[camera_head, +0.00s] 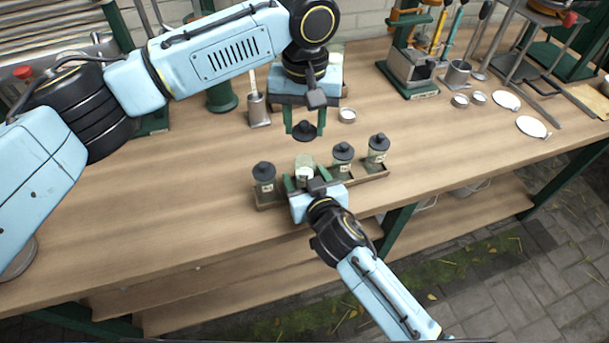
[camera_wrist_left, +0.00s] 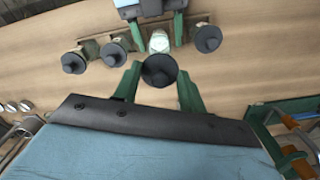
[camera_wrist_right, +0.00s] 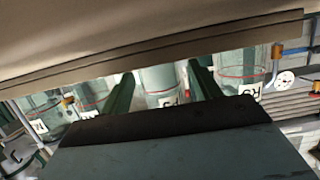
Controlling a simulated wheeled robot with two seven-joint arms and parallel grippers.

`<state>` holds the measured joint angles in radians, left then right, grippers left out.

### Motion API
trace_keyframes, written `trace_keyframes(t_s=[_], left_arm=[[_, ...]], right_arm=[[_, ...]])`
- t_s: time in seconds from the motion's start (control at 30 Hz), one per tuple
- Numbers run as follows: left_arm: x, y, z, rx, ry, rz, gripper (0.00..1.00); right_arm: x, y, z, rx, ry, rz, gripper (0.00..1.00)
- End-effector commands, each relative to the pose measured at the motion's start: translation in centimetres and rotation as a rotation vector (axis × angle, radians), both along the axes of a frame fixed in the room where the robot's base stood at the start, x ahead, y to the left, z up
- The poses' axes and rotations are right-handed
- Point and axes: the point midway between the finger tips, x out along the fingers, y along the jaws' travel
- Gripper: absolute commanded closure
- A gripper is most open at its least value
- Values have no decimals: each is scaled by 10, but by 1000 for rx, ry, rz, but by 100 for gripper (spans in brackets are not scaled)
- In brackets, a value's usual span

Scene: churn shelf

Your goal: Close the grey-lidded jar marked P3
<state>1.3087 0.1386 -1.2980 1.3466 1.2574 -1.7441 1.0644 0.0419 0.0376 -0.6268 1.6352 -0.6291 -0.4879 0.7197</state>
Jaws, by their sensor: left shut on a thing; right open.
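My left gripper (camera_head: 304,130) is shut on a dark grey lid (camera_head: 305,131) and holds it above the table, behind the jar row. The lid also shows between the fingers in the left wrist view (camera_wrist_left: 158,71). An open jar (camera_head: 304,160) with a pale top stands in the row; it also shows in the left wrist view (camera_wrist_left: 159,42). My right gripper (camera_head: 305,182) is open, its fingers on either side of this jar. In the right wrist view the jar (camera_wrist_right: 159,80) stands between the fingers, its label partly hidden; I cannot read it surely.
Lidded jars stand in the same rack (camera_head: 373,181): one at left (camera_head: 264,180), two at right (camera_head: 343,158) (camera_head: 378,150). The table's left part is clear.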

Motion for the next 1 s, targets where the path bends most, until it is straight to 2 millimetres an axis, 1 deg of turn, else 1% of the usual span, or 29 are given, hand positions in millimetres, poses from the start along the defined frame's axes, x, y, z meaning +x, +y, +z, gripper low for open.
trace_keyframes(t_s=[0.03, 0.17, 0.47, 0.93, 1.0], left_arm=[[0, 0, 0, 0, 0, 0, 83], [0, 0, 0, 0, 0, 0, 83], [0, 0, 0, 0, 0, 0, 83], [0, 0, 0, 0, 0, 0, 83], [0, 0, 0, 0, 0, 0, 83]], right_arm=[[4, 1, -1, 0, 0, 0, 38], [8, 3, -2, 0, 1, 0, 38], [9, 3, -3, 1, 0, 0, 38], [8, 3, -3, 1, 1, 0, 99], [8, 3, -3, 1, 1, 0, 100]])
